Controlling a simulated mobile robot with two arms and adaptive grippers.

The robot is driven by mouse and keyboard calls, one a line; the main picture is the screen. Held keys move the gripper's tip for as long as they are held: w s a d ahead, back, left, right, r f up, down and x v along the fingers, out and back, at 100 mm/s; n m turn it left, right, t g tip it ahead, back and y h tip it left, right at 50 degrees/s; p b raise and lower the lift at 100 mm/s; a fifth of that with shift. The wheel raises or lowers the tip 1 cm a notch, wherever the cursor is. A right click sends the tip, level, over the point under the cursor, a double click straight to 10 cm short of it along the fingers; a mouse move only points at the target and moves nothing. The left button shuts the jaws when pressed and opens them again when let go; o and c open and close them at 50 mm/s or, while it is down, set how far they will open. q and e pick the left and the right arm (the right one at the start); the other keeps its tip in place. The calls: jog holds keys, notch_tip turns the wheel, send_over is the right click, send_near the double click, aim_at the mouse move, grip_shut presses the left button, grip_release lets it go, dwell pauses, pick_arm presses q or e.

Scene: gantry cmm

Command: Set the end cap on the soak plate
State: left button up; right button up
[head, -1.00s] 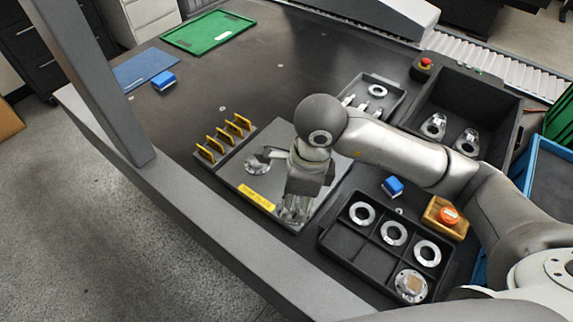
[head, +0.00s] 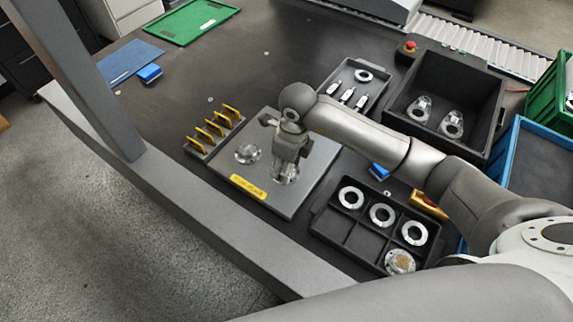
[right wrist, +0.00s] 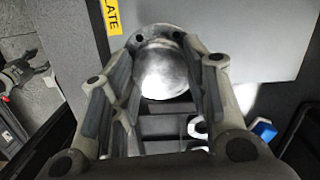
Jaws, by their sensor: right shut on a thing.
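The soak plate (head: 312,180) is a flat grey slab with a yellow label (head: 248,187) on its front edge; it also shows in the right wrist view (right wrist: 250,45). My right gripper (head: 286,164) points down over the plate's front right part. It is shut on a round metal end cap (head: 284,176), which shows between the fingers in the right wrist view (right wrist: 163,78). The cap is low over the plate; I cannot tell whether it touches. A similar round metal part (head: 247,153) sits on the plate's left part. My left gripper is not in view.
A black compartment tray (head: 345,228) with several metal rings and a round flanged part (head: 400,261) stands right of the plate. A rack with yellow pieces (head: 210,128) is at its left. A deep black bin (head: 465,90) is behind right.

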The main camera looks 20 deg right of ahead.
jog(key=w+f, duration=0.1)
jog(key=w+d+f, duration=0.1)
jog(key=shift+w+f, duration=0.15)
jog(key=shift+f, duration=0.2)
jog(key=shift+w+f+p, duration=0.15)
jog(key=shift+f+p, duration=0.15)
jog(key=shift+f, duration=0.05)
notch_tip(320, 180, down, 2)
jog(key=shift+f+p, duration=0.1)
jog(key=shift+p, duration=0.35)
jog(key=shift+f, duration=0.25)
jog(key=shift+f, duration=0.25)
jog(key=o, duration=1.2)
jog(key=shift+r, duration=0.1)
jog(key=shift+c, duration=0.2)
